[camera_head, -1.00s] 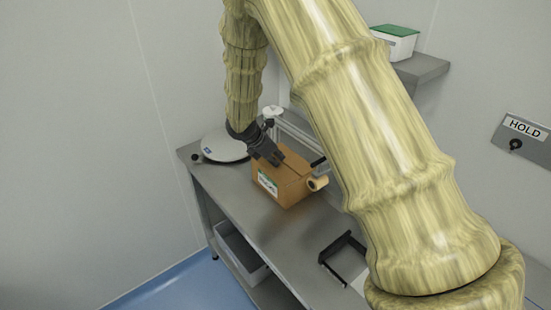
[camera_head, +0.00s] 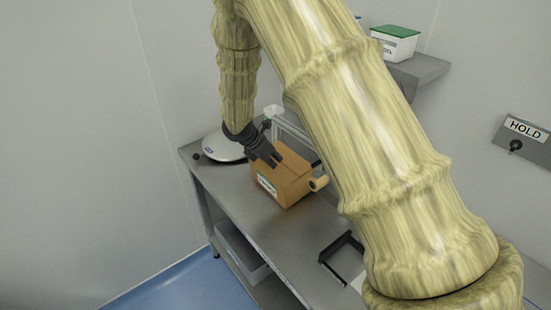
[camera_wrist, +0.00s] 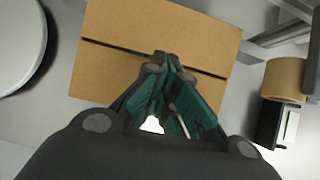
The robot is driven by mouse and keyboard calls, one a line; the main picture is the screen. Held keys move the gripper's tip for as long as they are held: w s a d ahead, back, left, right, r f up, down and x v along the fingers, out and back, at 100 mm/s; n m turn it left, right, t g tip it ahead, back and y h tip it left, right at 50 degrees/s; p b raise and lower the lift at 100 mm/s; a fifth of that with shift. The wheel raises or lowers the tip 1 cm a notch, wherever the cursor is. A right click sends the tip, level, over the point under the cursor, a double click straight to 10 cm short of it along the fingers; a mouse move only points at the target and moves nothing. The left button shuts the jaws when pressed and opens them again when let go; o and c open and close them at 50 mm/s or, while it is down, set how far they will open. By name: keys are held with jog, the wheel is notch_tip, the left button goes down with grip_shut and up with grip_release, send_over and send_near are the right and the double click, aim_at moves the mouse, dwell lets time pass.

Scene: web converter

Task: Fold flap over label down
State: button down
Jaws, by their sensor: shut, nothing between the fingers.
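My gripper (camera_head: 276,160) is shut and empty, pointing down at the box top. In the wrist view its fingertips (camera_wrist: 162,60) lie over the seam; I cannot tell whether they touch the cardboard. The fingers and gripper body hide part of the near flap.
A round white plate-like device (camera_head: 222,148) stands at the bench's far left. A tan tape roll (camera_head: 319,183) is close to the box's right side. A black holder (camera_head: 341,257) lies nearer on the bench (camera_head: 262,222).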

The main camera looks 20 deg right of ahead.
jog(key=r+p, duration=0.2)
jog(key=r, duration=0.1)
jog(key=r+p, duration=0.1)
jog(key=shift+d+r, duration=0.2)
jog(key=shift+d, duration=0.1)
jog(key=shift+r+b, duration=0.15)
jog(key=shift+b, duration=0.3)
jog(key=shift+r, duration=0.4)
notch_tip(320, 180, up, 8)
jog(key=b, duration=0.3)
jog(key=shift+d+r, duration=0.2)
